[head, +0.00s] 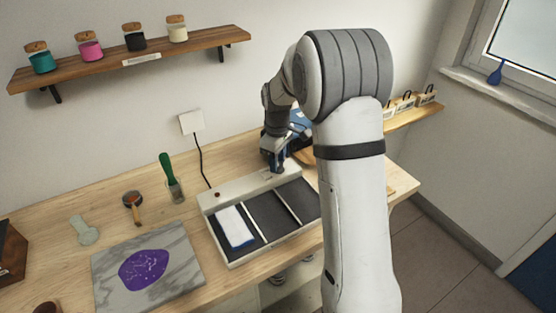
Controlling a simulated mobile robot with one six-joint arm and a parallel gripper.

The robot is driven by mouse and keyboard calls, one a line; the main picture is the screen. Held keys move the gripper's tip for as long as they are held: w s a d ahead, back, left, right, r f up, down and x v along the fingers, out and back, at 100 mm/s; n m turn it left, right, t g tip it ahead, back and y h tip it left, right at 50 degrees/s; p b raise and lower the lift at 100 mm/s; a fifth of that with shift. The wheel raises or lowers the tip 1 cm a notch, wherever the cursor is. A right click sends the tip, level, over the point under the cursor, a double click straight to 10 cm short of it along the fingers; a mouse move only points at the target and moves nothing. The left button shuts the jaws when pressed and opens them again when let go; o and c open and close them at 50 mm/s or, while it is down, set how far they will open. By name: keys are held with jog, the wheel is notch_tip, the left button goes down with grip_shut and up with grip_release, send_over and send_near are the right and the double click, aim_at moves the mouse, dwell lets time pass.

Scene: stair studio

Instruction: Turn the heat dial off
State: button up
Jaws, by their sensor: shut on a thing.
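A long grey heating tray (222,203) with dark compartments lies on the wooden bench. A small reddish spot, perhaps a lamp, shows at the left end of its back panel. My gripper (273,170) points down at the right part of this back panel and is shut on the heat dial there. The dial itself is mostly hidden by the fingers, so its setting cannot be read. A white and blue flat piece (234,226) lies in the tray's left compartment.
A cable runs from the wall socket (191,122) down behind the tray. A green-handled tool in a glass (174,190), a stamp-like tool (132,203) and a marbled slab (185,262) with a purple disc stand left. My arm hides the bench's right part.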

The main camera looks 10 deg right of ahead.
jog(key=shift+w+r, duration=0.1)
jog(key=o, duration=1)
notch_tip(320, 180, up, 7)
jog(key=shift+f+b, duration=0.1)
jog(key=shift+b, duration=0.3)
jog(key=shift+r, duration=0.45)
